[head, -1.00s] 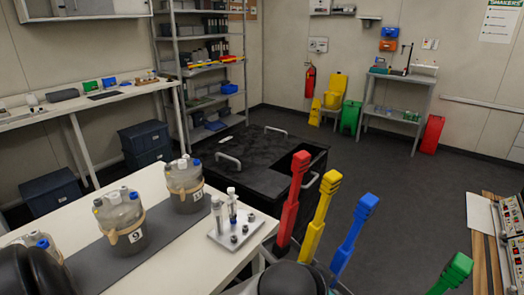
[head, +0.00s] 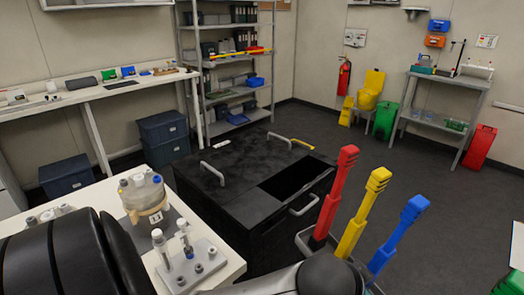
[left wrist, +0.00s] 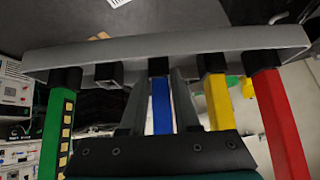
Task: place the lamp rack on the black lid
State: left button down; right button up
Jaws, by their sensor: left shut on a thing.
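The lamp rack (head: 306,243) is a grey frame with upright red (head: 335,195), yellow (head: 362,212) and blue (head: 398,236) lamps in the head view. It stands in front of the black chest, its lower part hidden by my arm. In the left wrist view the grey rack bar (left wrist: 200,43) crosses the picture, with a green lamp (left wrist: 55,135) too. My left gripper (left wrist: 158,80) is shut on the rack, its fingers on either side of the blue lamp. The black lid (head: 240,155) with grey handles tops the chest, beside a dark opening. My right gripper is not in view.
A white table (head: 95,200) at left carries a bioreactor vessel (head: 145,197) and a tube holder (head: 190,268), close to my arm. Shelves (head: 232,70) stand behind the chest. The dark floor (head: 400,165) right of the chest is mostly clear.

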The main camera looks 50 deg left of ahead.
aim_at(253, 162)
jog(key=i+u, duration=0.15)
jog(key=i, duration=0.75)
jog(key=i+u, duration=0.2)
jog(key=i, duration=0.25)
jog(key=i+l+u, duration=0.2)
jog(key=i, duration=0.25)
jog(key=i+j+u, duration=0.1)
jog(key=i+u, duration=0.7)
jog(key=u, duration=0.2)
jog(key=i+u, duration=0.25)
jog(key=u, duration=0.25)
jog(key=i+u, duration=0.3)
jog(key=u, duration=0.7)
